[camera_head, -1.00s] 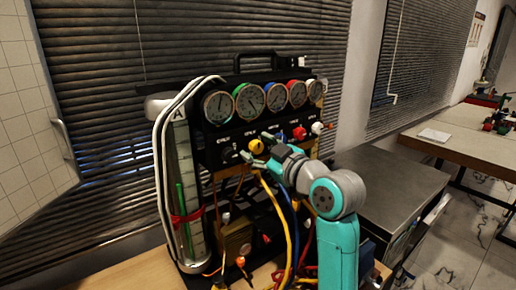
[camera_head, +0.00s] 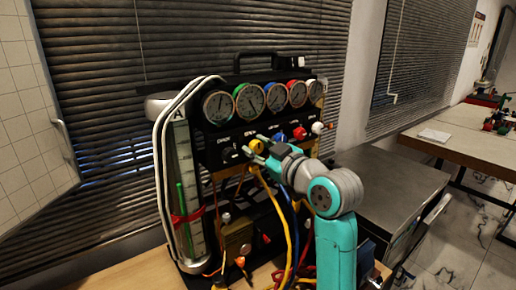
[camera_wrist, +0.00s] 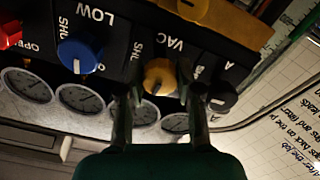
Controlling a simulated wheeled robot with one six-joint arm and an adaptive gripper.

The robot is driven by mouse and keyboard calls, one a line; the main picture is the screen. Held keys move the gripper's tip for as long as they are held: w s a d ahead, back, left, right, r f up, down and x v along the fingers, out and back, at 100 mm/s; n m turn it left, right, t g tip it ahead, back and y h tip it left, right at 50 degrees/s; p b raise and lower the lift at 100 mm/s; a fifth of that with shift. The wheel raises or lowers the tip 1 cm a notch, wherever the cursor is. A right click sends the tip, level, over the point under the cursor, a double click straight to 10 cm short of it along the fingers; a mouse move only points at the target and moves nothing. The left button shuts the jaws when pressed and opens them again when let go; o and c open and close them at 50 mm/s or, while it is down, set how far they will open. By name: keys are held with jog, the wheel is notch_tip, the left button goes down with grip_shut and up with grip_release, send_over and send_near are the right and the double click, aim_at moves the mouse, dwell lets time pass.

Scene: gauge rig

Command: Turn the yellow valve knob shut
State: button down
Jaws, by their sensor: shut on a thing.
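The yellow valve knob (camera_wrist: 159,77) sits on the black front panel below the VAC label in the wrist view. It also shows in the head view (camera_head: 257,146), partly hidden by the fingers. My gripper (camera_wrist: 157,88) has one finger on each side of the yellow knob and is shut on it. In the head view my gripper (camera_head: 261,149) reaches the panel from the lower right. The knob's exact turn angle is hard to read.
A blue knob (camera_wrist: 78,53) and a red knob (camera_wrist: 10,34) sit left of the yellow one in the wrist view, a black knob (camera_wrist: 221,97) right. Gauges (camera_head: 250,99) line the panel top. Yellow and blue hoses (camera_head: 285,222) hang below.

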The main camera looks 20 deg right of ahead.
jog(key=m, duration=0.4)
jog(key=shift+m, duration=0.4)
jog(key=m, duration=0.9)
jog(key=shift+f+m, duration=0.1)
jog(key=shift+m, duration=1.6)
jog(key=c, duration=0.8)
grip_release()
jog(key=shift+o, duration=0.2)
